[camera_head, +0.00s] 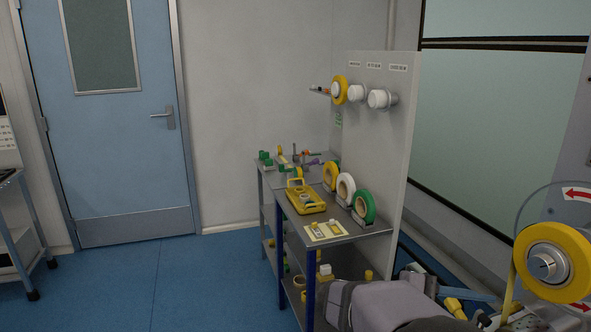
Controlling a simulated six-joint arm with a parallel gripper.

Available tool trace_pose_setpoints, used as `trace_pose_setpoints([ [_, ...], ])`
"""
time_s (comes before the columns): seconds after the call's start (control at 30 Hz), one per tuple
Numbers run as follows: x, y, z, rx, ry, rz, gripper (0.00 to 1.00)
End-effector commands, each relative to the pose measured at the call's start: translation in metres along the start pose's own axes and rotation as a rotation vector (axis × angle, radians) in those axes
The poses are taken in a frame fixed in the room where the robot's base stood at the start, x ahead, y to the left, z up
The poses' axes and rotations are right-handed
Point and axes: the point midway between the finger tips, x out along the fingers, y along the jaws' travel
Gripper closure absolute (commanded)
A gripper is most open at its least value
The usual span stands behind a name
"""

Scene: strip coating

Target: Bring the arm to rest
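A grey rounded body (385,306) shows at the bottom edge, in front of the shelf cart; it looks like part of my own arm. I cannot make out my gripper's fingers in this view, so whether it holds anything is hidden.
A metal cart (345,238) carries a yellow tray (305,199), yellow, white and green tape rolls and small parts. An upright panel (384,150) behind it holds a yellow roll (339,89) and white spools. A machine with a yellow reel (553,262) stands at the right. The blue floor (185,285) at left is clear.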

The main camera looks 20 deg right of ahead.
Motion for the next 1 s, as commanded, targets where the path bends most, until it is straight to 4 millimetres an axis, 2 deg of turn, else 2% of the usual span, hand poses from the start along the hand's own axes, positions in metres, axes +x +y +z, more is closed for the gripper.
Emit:
trace_pose_setpoints([
  [0.17, -0.04, -0.067, -0.008, -0.039, 0.211, -0.337, 0.5],
  [0.3, -0.092, -0.119, -0.013, -0.02, 0.364, -0.609, 0.5],
  [0.43, -0.149, -0.152, -0.013, 0.036, 0.481, -0.839, 0.5],
  [0.6, -0.21, -0.17, -0.012, 0.132, 0.581, -1.062, 0.5],
  [0.7, -0.232, -0.173, -0.011, 0.18, 0.611, -1.144, 0.5],
  [0.83, -0.247, -0.175, -0.012, 0.218, 0.629, -1.2, 0.5],
  [1.0, -0.251, -0.176, -0.013, 0.23, 0.635, -1.216, 0.5],
])
